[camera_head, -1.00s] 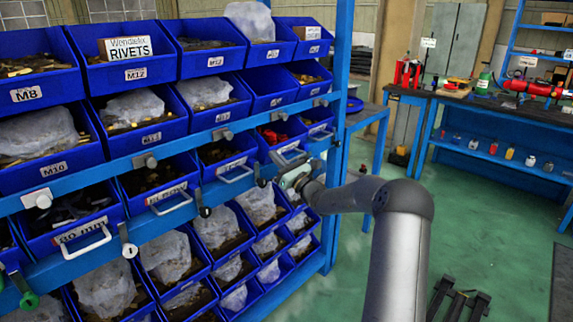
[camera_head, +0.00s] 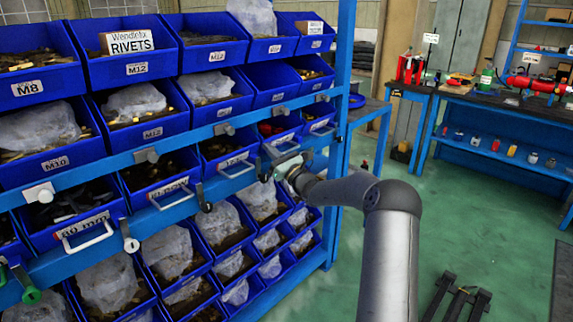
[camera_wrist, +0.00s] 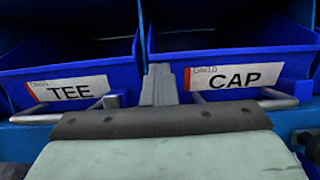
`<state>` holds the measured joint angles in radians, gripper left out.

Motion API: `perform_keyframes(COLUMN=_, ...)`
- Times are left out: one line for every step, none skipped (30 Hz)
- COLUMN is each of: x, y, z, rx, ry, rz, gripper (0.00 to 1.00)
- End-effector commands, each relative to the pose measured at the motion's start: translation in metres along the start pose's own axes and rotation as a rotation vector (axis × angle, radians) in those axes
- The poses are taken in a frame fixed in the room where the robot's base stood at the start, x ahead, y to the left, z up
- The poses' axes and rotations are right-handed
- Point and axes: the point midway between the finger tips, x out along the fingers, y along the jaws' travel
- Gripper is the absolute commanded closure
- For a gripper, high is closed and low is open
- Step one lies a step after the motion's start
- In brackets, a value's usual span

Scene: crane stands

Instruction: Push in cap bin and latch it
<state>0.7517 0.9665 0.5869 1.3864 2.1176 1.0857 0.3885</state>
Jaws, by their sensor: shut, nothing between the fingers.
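The CAP bin (camera_wrist: 232,78) is a blue bin with a white and red label and a grey bar handle (camera_wrist: 275,100), at the right of the wrist view. In the head view it appears to be the blue bin (camera_head: 282,128) just behind my gripper; its label is unreadable there. My gripper (camera_wrist: 158,85) is shut and empty, in front of the gap between the CAP bin and the TEE bin (camera_wrist: 70,92). In the head view my gripper (camera_head: 274,170) is close to the lower rail. A latch for the CAP bin cannot be made out clearly.
A blue rack holds several rows of bins. Its lower rail (camera_head: 160,208) carries hanging levers, one black (camera_head: 205,198). A TEE handle (camera_wrist: 65,115) stands out at the left of my gripper.

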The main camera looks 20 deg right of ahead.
Motion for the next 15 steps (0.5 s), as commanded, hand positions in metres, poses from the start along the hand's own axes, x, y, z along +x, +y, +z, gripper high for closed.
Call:
perform_keyframes(x=-0.008, y=0.001, z=-0.001, rx=0.001, ry=0.002, rz=0.002, gripper=1.0)
perform_keyframes(x=-0.013, y=0.002, z=-0.001, rx=0.001, ry=0.002, rz=0.002, gripper=1.0)
perform_keyframes(x=-0.021, y=0.002, z=-0.002, rx=0.001, ry=0.002, rz=0.003, gripper=1.0)
perform_keyframes(x=-0.028, y=0.002, z=-0.002, rx=0.001, ry=0.003, rz=0.003, gripper=1.0)
perform_keyframes(x=-0.034, y=0.003, z=-0.002, rx=0.001, ry=0.003, rz=0.004, gripper=1.0)
perform_keyframes(x=-0.044, y=0.003, z=-0.001, rx=0.001, ry=0.003, rz=0.004, gripper=1.0)
perform_keyframes(x=-0.052, y=0.002, z=-0.001, rx=0.002, ry=0.004, rz=0.003, gripper=1.0)
perform_keyframes(x=-0.059, y=0.002, z=0.0, rx=0.002, ry=0.003, rz=0.003, gripper=1.0)
perform_keyframes(x=-0.069, y=0.002, z=-0.001, rx=0.001, ry=0.004, rz=0.002, gripper=1.0)
perform_keyframes(x=-0.076, y=0.002, z=-0.001, rx=0.001, ry=0.004, rz=0.002, gripper=1.0)
perform_keyframes(x=-0.083, y=0.001, z=-0.001, rx=0.001, ry=0.004, rz=0.001, gripper=1.0)
perform_keyframes(x=-0.092, y=0.002, z=-0.001, rx=0.002, ry=0.004, rz=0.002, gripper=1.0)
perform_keyframes(x=-0.098, y=0.001, z=-0.001, rx=0.001, ry=0.004, rz=0.002, gripper=1.0)
perform_keyframes(x=-0.104, y=0.001, z=-0.001, rx=0.001, ry=0.005, rz=0.002, gripper=1.0)
perform_keyframes(x=-0.11, y=0.001, z=-0.001, rx=0.001, ry=0.003, rz=0.002, gripper=1.0)
